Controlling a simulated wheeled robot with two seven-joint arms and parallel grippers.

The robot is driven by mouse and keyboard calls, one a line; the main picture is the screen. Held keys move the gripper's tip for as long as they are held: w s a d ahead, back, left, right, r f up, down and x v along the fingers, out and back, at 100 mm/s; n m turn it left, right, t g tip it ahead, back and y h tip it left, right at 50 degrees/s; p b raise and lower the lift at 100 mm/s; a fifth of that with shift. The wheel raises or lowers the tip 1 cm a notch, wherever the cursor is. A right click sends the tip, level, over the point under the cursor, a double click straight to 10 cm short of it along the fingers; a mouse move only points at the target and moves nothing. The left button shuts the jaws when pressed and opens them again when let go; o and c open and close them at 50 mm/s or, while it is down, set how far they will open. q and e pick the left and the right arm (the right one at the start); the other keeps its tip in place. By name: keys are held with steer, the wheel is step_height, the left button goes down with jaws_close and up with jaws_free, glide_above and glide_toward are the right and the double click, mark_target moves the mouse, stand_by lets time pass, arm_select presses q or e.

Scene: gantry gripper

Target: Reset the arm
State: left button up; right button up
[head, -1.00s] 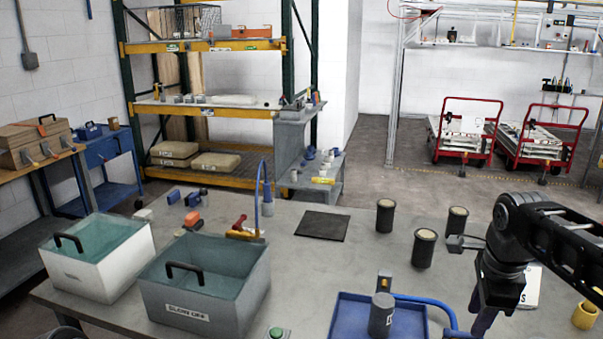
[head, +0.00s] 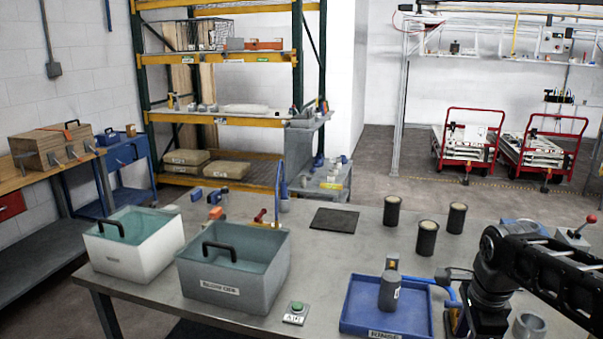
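My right arm comes in from the right, black and jointed. It bends down over the table's right side, beside the blue tray (head: 361,319). A dark block at its left side, my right gripper as far as I can tell (head: 445,274), hangs near the tray's right edge. It is too small and dark to show whether its fingers are apart. My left gripper and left arm are out of view. A grey cylinder (head: 389,292) stands in the tray, clear of the arm.
The grey table (head: 312,262) carries a white bin (head: 135,257), a grey bin (head: 228,277), a green button (head: 296,308), a black mat (head: 334,219) and three dark cylinders (head: 427,241) behind my arm. A grey ring (head: 529,329) sits near the right front. The middle is fairly clear.

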steer(key=s+a+f+n+y, duration=0.15)
steer(key=a+f+n, duration=0.5)
steer(key=f, duration=0.65)
steer(key=s+a+f+n+y, duration=0.15)
steer(key=a+f+n, duration=0.25)
steer(key=a+f, duration=0.75)
steer(key=s+a+f+n, duration=0.4)
steer(key=s+f, duration=0.3)
steer(key=s, duration=0.2)
steer(key=s+a+f+n+g+y, duration=0.1)
steer(key=s+a+f+n, duration=0.3)
steer(key=s+f, duration=0.4)
steer(key=shift+s+a+y, duration=0.3)
steer(key=shift+s+a, duration=0.3)
steer(key=shift+a, duration=0.15)
